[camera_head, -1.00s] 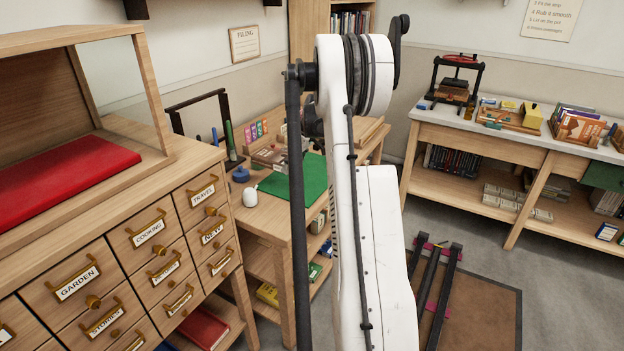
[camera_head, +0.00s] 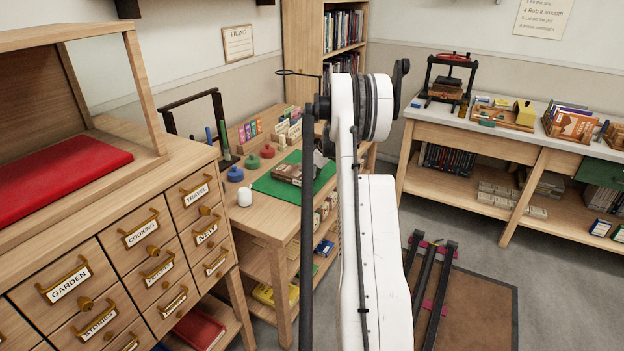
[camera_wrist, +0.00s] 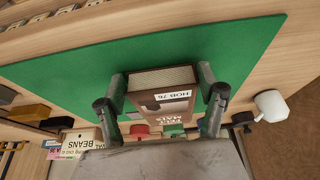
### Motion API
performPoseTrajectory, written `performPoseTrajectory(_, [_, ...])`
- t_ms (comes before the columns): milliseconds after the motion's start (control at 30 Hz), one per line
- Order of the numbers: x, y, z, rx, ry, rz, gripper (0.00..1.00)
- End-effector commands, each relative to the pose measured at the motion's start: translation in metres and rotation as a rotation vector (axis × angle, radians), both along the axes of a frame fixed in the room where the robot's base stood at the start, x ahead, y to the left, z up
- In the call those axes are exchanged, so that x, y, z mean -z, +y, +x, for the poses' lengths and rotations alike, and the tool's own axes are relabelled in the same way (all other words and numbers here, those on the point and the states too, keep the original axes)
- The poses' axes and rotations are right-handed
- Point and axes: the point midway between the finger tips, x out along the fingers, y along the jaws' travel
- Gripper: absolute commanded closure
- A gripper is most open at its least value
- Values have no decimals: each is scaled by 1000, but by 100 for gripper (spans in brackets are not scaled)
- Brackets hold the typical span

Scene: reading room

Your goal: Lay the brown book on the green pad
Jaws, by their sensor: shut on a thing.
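The brown book (camera_head: 287,173) is over the green pad (camera_head: 268,188) on the wooden table, left of my white arm. In the wrist view the book (camera_wrist: 160,101) shows its pale page edge and a white label reading "HOB 26". My gripper (camera_wrist: 164,84) is shut on the book, one finger on each side. The green pad (camera_wrist: 100,60) spreads behind and around it in that view. I cannot tell whether the book touches the pad. In the head view my arm hides part of the pad's right side.
A white pot (camera_head: 245,197), blue pot (camera_head: 235,174), red pot (camera_head: 267,151) and green pot (camera_head: 253,161) stand near the pad. A dark rack (camera_head: 213,125) rises behind left. The drawer cabinet (camera_head: 150,240) stands close on the left.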

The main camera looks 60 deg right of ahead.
Motion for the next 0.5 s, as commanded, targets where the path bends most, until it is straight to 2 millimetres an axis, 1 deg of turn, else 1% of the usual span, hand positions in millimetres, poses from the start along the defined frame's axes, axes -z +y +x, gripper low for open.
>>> performPoseTrajectory(333, [4,0,0,0,-1,0,66])
performPoseTrajectory(367, [5,0,0,0,0,0,28])
performPoseTrajectory(500, [4,0,0,0,0,0,10])
